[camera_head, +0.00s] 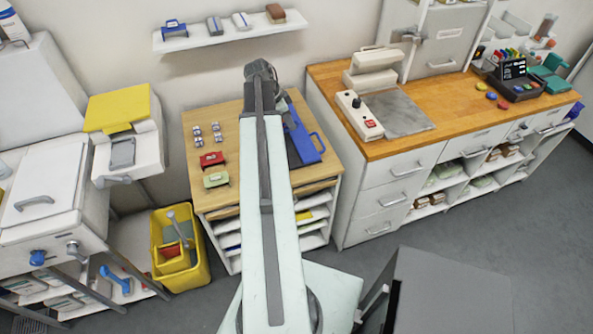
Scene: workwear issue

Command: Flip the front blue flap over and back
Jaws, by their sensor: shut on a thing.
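The blue flap (302,140) is on the wooden-topped cabinet (228,122), just right of my arm. It has a loop handle at its right side, and a dark blue-grey part lies along its left. My arm reaches over the cabinet and hides part of the flap's left side. My gripper (284,103) shows only in part as a dark shape by the flap's far end. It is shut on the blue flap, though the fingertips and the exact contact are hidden.
A red piece (211,159), a green piece (216,179) and several small metal clips (206,133) lie left of my arm. A wall shelf (230,33) is behind. A yellow bin (197,277) stands at the left; a wooden counter (440,131) adjoins at the right.

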